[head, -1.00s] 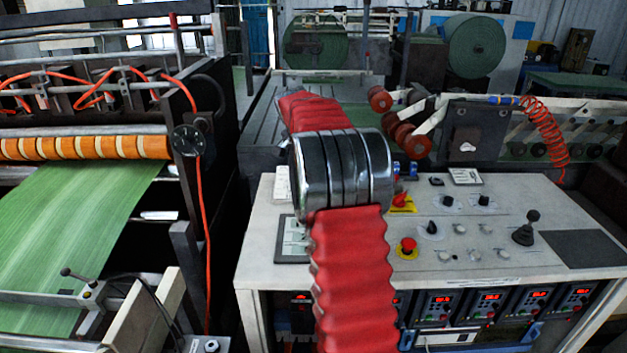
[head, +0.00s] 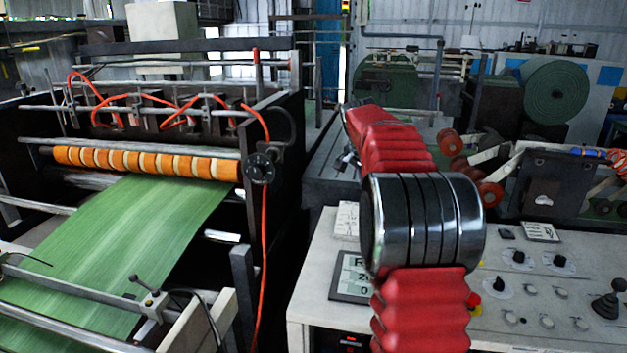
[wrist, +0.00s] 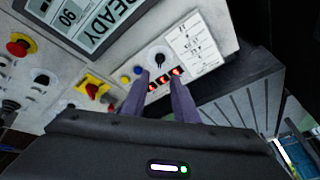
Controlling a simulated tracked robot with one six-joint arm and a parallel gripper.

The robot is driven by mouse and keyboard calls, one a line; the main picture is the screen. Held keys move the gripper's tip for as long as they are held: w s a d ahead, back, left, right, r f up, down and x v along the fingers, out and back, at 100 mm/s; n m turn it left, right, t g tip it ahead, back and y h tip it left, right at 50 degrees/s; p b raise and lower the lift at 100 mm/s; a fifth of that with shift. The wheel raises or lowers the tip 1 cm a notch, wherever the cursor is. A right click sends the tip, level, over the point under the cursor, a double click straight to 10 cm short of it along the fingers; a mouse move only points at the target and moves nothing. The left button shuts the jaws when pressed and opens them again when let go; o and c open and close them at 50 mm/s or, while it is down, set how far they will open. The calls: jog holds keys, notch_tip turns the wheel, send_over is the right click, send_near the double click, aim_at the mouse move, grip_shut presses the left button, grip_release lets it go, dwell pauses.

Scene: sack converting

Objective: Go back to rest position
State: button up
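My red-sleeved arm with its chrome band rises over the control console (head: 310,290) in the head view and reaches away from me. My gripper shows in the wrist view (wrist: 160,80) as two purple fingers with a gap between them. They are open, with nothing held. Past the fingertips is the console's panel with a row of red-lit switches (wrist: 165,80) and a round black knob (wrist: 160,60). I cannot tell whether the fingertips touch it. In the head view the gripper end is small and partly hidden by the arm.
The wrist view shows a display reading READY (wrist: 88,25), a red stop button (wrist: 20,45) and another red control on yellow (wrist: 93,89). In the head view, a machine with an orange-and-white roller (head: 145,163) and green sheet (head: 120,240) stands left. A joystick (head: 608,302) is at right.

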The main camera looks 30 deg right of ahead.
jog(key=shift+n, duration=0.3)
jog(key=s+a+f+n+y, duration=0.2)
jog(key=s+a+f+n, duration=0.35)
jog(key=a+n, duration=0.2)
jog(key=s+a+n+t+y, duration=0.1)
jog(key=s+a+n, duration=0.3)
jog(key=s+a, duration=0.8)
jog(key=s+a+n+t+y, duration=0.1)
jog(key=s+a+n, duration=0.4)
jog(key=s+a, duration=0.8)
jog(key=shift+a+t, duration=0.7)
jog(key=shift+a, duration=1.75)
jog(key=shift+r, duration=0.1)
